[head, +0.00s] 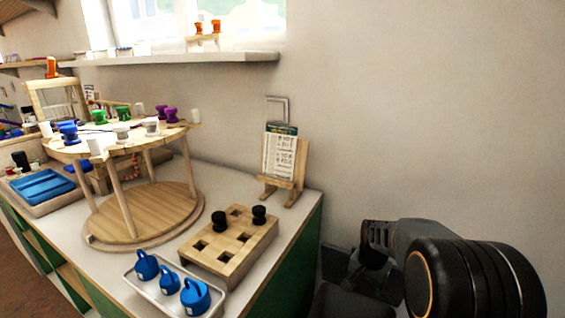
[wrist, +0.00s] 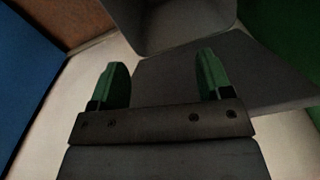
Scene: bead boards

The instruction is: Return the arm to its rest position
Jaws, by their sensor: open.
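In the wrist view my gripper (wrist: 160,80) is open, its two green-padded fingers wide apart with nothing between them. Beyond the fingers are dark grey surfaces and a pale floor. In the head view my dark arm (head: 450,270) is folded at the lower right, off the right end of the counter and close to the wall. The gripper's fingers cannot be made out in the head view.
The counter (head: 300,208) holds a wooden block with square holes (head: 222,262) and two black pegs, a tray (head: 150,292) of blue weights, a round tiered stand (head: 140,215) with coloured spools, and a card on an easel (head: 279,158). A windowsill (head: 180,62) runs above.

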